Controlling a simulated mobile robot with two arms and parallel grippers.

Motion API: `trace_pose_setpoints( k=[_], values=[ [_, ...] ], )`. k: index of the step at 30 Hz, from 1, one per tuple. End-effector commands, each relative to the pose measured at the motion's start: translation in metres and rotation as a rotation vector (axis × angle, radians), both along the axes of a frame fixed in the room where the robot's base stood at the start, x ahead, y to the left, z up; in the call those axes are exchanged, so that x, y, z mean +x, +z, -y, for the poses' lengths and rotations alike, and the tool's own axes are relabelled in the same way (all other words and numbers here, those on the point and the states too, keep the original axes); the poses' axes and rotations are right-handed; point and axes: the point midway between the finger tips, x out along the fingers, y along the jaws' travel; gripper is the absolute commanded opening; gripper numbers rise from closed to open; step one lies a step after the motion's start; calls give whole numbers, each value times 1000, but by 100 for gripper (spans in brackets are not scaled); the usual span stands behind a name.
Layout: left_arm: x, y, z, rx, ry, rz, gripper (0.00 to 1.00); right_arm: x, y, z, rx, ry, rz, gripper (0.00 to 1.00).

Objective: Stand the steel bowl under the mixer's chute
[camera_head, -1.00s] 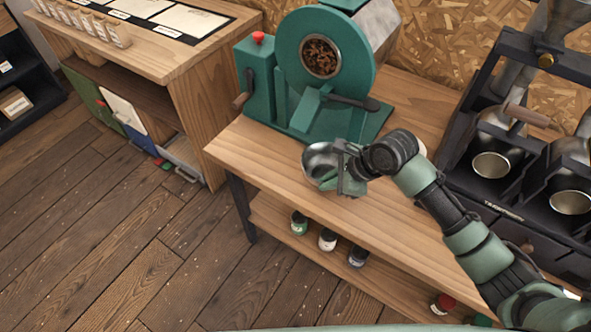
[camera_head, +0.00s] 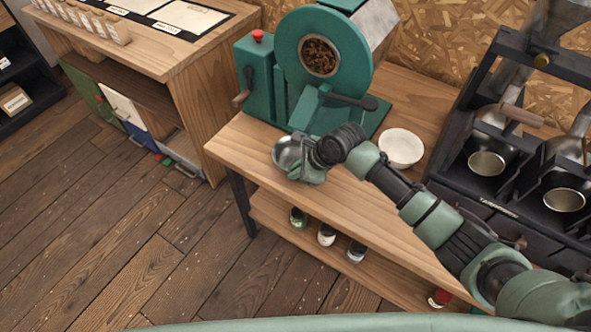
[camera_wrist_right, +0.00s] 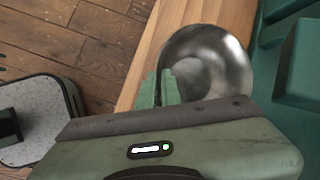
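The steel bowl (camera_head: 284,153) is at the front edge of the workbench, near its left end. It shows in the right wrist view (camera_wrist_right: 212,62) too. My right gripper (camera_head: 298,172) has its two fingers (camera_wrist_right: 160,82) close together at the bowl's near rim, shut on it. The green mixer (camera_head: 283,70) stands behind the bowl, with beans in its round window. Its chute (camera_head: 305,108) slopes down toward the bench front, and the bowl is just in front and left of it. I cannot tell whether the bowl touches the bench. My left gripper is out of view.
A white bowl (camera_head: 401,147) stands on the bench (camera_head: 370,186) right of the mixer, behind my right arm. A dark rack (camera_head: 480,200) with metal cups is at the right. Several jars (camera_head: 326,234) stand on the lower shelf. A wooden cabinet (camera_head: 190,75) is at the left.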

Motion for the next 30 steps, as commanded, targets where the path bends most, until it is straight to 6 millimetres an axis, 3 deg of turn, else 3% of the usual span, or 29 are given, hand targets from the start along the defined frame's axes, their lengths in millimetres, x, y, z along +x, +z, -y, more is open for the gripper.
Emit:
trace_pose_setpoints(
  k=[4,6,7,20,30],
  values=[
    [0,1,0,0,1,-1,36,0,-2,0,1,-1,0,0],
    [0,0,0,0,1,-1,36,0,-2,0,0,-1,0,24],
    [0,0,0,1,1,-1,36,0,-2,0,0,-1,0,27],
    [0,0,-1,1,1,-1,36,-2,8,4,1,-1,2,27],
    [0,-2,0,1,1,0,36,-22,66,33,2,-1,3,27]
  ],
)
